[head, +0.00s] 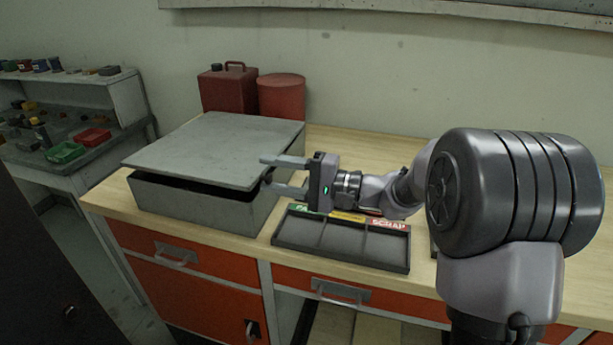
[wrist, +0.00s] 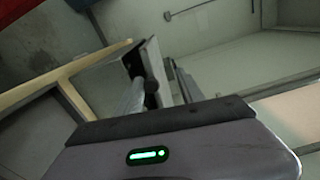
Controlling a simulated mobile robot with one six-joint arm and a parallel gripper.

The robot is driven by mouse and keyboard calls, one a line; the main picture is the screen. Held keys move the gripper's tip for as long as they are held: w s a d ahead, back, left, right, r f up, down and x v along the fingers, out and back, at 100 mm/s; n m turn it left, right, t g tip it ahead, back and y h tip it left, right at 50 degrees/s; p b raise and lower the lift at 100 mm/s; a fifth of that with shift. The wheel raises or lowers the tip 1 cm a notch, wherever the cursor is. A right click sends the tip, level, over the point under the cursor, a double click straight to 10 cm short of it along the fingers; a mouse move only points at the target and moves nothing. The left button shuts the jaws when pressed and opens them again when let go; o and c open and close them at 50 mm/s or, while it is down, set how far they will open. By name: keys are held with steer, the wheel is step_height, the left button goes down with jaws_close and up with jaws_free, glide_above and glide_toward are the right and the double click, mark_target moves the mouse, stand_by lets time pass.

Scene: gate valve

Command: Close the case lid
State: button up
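The grey case (head: 215,210) stands on the wooden bench at the left in the head view. Its flat grey lid (head: 205,150) lies over it almost level, with a dark gap between lid and case along the front and right edges. My gripper (head: 267,172) is at the right side of the case, its fingers pointing left and spread apart. The upper finger overlaps the lid's right edge, and the lower finger is in front of the case's right wall. I cannot tell whether either touches. The wrist view shows mostly my gripper's body; the fingertips are unclear there.
A black divided tray (head: 342,243) with coloured labels sits on the bench below my gripper. A red can (head: 228,90) and a red drum (head: 282,97) stand behind the case. A shelf with small bins (head: 66,152) is at the far left. Orange drawers (head: 180,254) are under the bench.

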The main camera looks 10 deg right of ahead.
steer(key=p+v, duration=0.3)
steer(key=v, duration=1.3)
steer(key=s+a+f+n+g+h, duration=0.1)
steer(key=s+a+g+h, duration=0.3)
steer(key=s, duration=0.4)
steer(key=s+a+n+g+h, duration=0.1)
steer(key=s+a+g+h, duration=0.15)
steer(key=s+a, duration=0.45)
steer(key=s+d+f+t+h, duration=0.1)
steer(key=s+d+t+h, duration=0.4)
steer(key=s+d+h, duration=0.2)
steer(key=shift+s+f+m+h, duration=0.25)
steer(key=shift+s+h, duration=0.3)
steer(key=shift+s, duration=0.3)
steer(key=shift+t, duration=0.25)
